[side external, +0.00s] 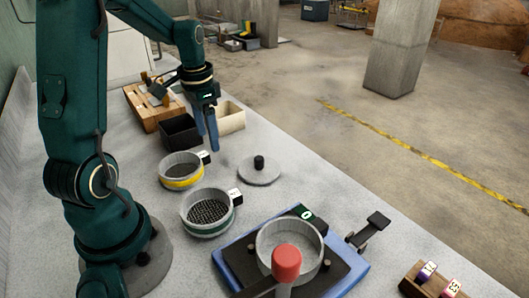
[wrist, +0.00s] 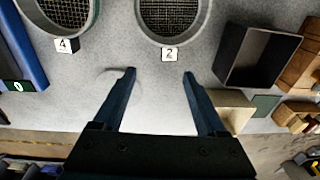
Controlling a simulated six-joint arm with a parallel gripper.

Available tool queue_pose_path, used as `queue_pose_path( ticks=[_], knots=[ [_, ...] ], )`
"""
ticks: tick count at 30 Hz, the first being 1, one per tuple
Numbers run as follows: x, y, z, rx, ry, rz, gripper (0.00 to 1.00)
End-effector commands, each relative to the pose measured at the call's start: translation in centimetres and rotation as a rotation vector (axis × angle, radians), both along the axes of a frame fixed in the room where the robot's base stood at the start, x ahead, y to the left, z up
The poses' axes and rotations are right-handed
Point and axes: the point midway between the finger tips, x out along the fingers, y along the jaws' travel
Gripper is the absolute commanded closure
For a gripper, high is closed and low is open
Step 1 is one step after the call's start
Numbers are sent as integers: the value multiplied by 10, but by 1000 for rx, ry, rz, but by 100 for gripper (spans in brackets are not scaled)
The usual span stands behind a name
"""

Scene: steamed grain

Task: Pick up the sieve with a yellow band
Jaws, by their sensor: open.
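The sieve with a yellow band (side external: 181,182) stands upright on the grey bench in the side external view, a small white tag at its rim. By its place beside the black box, it is the sieve tagged 2 (wrist: 172,18) at the top of the wrist view, cut by the frame edge; its band does not show there. A second sieve with a green band (side external: 208,229) stands nearer the side camera; it is tagged 4 (wrist: 67,12). My gripper (side external: 206,140) is open and empty above the bench, beyond the yellow-banded sieve and apart from it. Its fingers (wrist: 172,72) point toward the tagged-2 sieve.
A black box (side external: 180,133), a cream box (side external: 230,117) and a wooden crate (side external: 150,108) stand behind. A round grey lid with a black knob (side external: 259,163) lies right of the sieves. A blue tray (side external: 352,281) with a pan and red-headed tool is in front.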

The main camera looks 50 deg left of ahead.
Motion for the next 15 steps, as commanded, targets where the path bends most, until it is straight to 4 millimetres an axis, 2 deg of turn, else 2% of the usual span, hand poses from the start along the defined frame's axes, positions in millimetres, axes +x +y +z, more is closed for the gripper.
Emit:
queue_pose_path(
  ticks=[1,6,15],
  knots=[
    [-6,7,-9,-21,24,35,26],
    [-18,16,-25,-54,60,90,26],
    [-18,16,-58,-54,59,92,26]
  ],
)
